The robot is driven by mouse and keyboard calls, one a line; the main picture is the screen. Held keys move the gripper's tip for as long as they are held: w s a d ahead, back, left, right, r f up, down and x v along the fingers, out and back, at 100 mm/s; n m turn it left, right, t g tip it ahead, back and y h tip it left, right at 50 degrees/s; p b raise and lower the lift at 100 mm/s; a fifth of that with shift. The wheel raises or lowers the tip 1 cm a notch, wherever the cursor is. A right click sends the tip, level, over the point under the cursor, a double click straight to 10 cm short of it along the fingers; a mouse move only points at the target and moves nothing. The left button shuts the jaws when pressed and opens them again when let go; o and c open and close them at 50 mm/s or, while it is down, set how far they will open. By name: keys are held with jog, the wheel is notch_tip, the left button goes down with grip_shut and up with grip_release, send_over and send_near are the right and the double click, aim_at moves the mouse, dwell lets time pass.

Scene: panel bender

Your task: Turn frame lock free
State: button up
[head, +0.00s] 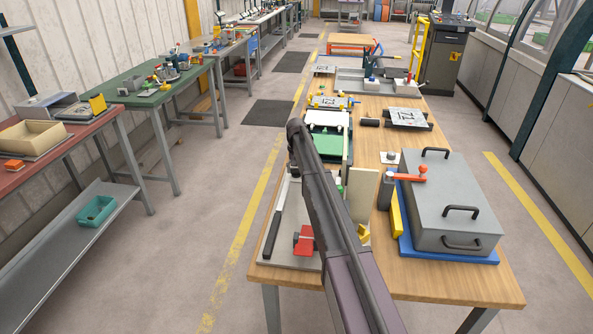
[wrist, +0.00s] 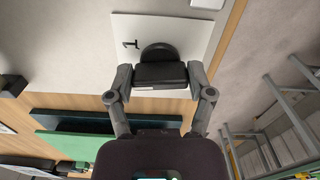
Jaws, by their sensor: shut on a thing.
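In the wrist view my gripper (wrist: 161,76) has both fingers closed on a dark block-shaped handle (wrist: 161,74). A dark rounded part (wrist: 158,50) shows just beyond it, over a pale plate (wrist: 195,35) marked "1". I cannot tell if the handle and rounded part are one piece, or if they are the frame lock. In the head view my own arm crosses the bench and hides the gripper and what it holds. The green-topped fixture (head: 328,121) stands beside the arm; a green panel (wrist: 95,145) shows at lower left in the wrist view.
A grey box with black handles (head: 455,205) and an orange lever (head: 409,173) stand on the bench to the right. A red block (head: 304,239) and an upright beige plate (head: 361,193) are close to my arm.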

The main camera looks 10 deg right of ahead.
jog(key=shift+d+n, duration=0.1)
jog(key=shift+n, duration=2.3)
jog(key=o, duration=1.1)
jog(key=shift+m, duration=0.4)
